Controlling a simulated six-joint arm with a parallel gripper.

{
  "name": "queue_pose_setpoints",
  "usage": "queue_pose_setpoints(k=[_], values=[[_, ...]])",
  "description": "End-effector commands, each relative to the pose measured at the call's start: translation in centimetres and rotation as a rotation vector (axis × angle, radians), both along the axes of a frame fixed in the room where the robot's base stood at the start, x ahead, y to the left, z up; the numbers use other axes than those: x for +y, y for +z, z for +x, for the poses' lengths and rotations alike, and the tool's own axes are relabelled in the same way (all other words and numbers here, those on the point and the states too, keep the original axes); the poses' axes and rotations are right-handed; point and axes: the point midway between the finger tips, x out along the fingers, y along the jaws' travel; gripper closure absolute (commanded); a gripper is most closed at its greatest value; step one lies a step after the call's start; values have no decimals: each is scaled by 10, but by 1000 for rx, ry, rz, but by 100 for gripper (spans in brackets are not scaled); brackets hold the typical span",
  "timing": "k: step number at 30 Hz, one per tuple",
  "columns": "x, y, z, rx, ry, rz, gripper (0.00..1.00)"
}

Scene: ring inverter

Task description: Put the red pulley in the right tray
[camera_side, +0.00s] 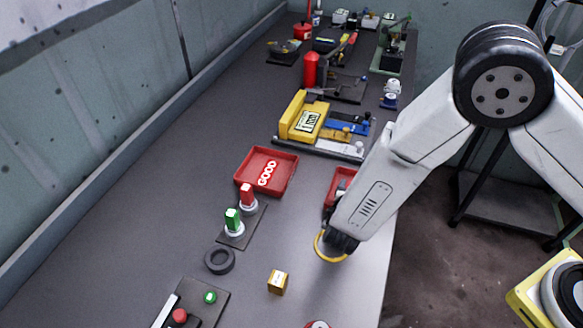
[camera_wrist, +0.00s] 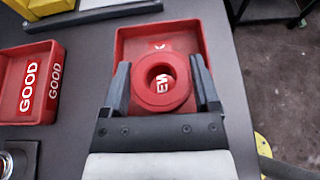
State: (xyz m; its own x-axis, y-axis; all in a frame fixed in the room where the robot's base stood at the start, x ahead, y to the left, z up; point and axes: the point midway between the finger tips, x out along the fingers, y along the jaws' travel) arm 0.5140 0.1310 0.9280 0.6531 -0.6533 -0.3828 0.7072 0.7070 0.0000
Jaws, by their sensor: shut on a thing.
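In the wrist view, the red pulley (camera_wrist: 160,104), a thick ring with a centre hole, sits between the two dark fingers of my gripper (camera_wrist: 161,82). My gripper is shut on it. The pulley is over the right tray (camera_wrist: 153,28), a red tray with white lettering, partly seen through the hole; I cannot tell whether it touches the tray floor. In the side view, the right tray (camera_side: 334,186) is mostly hidden behind my arm, and the pulley and fingertips are not clear. The left red tray (camera_side: 250,171), marked GOOD, looks empty; it also shows in the wrist view (camera_wrist: 10,98).
Red and green lamps (camera_side: 234,222) stand on a plate near the left tray. A dark ring (camera_side: 219,261), a small yellow box (camera_side: 278,282) and a button panel (camera_side: 210,305) are nearer. A yellow device (camera_side: 304,119) stands behind the trays. The table's edge is close on the right.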

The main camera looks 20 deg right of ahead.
Motion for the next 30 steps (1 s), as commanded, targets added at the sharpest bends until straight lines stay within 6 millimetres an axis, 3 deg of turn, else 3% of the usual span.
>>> queue_pose_setpoints(k=[13, 28, 29, 30], values=[[1, -33, 4, 0, 1, 0, 100], [1, -38, 4, 0, 0, 0, 100], [1, -39, 4, 1, 0, 1, 15], [1, -38, 4, 1, 0, 1, 2]])
